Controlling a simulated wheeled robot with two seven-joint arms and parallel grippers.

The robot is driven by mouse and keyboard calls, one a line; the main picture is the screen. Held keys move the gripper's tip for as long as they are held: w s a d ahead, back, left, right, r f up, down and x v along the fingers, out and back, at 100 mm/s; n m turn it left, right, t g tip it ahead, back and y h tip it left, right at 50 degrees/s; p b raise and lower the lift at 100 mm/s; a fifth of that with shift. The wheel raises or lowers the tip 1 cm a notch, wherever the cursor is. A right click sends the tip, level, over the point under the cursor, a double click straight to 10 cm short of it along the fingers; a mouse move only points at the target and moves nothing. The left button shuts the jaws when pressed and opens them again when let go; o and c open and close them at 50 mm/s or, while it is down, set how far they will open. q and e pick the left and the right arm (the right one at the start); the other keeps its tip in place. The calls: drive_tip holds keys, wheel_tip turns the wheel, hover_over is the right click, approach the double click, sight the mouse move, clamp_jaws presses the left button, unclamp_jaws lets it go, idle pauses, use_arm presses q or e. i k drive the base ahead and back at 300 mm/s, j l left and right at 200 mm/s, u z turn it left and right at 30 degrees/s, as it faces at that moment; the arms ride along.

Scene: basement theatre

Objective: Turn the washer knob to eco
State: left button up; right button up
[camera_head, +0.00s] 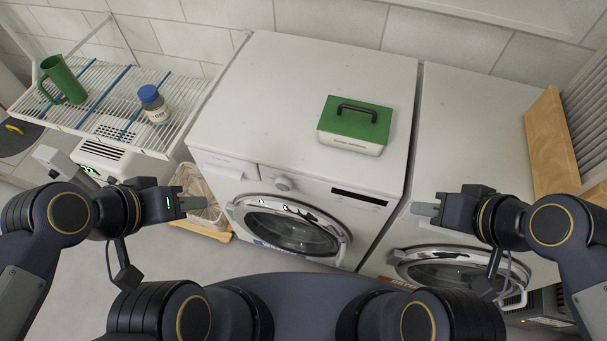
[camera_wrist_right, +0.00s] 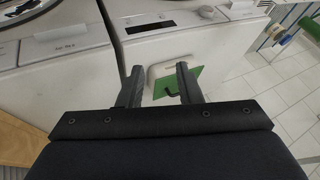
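The washer (camera_head: 230,115) is the white machine in the middle of the head view. Its round knob (camera_head: 283,184) sits on the front panel, above the round door (camera_head: 288,228) and left of the dark display (camera_head: 359,196). The knob's marks are too small to read. My left gripper (camera_head: 203,204) is left of the knob, in front of the washer's left side, apart from it; its finger gap cannot be made out. My right gripper (camera_head: 424,208) is right of the display and apart from the machines. In the right wrist view its fingers (camera_wrist_right: 161,84) are spread with nothing held.
A green-topped box with a black handle (camera_head: 354,125) stands on the washer. A second white machine (camera_head: 470,135) stands close on the right. A wire shelf (camera_head: 105,75) at left holds a green mug (camera_head: 63,80) and a blue-capped jar (camera_head: 153,104). A basket (camera_head: 201,200) stands below.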

sight(283, 184)
drive_tip(key=l+u, duration=0.15)
drive_tip(key=u, duration=0.25)
drive_tip(key=k+l+u, duration=0.1)
drive_tip(key=u, duration=0.3)
drive_tip(key=k+l+u, duration=0.1)
drive_tip(key=u, duration=0.3)
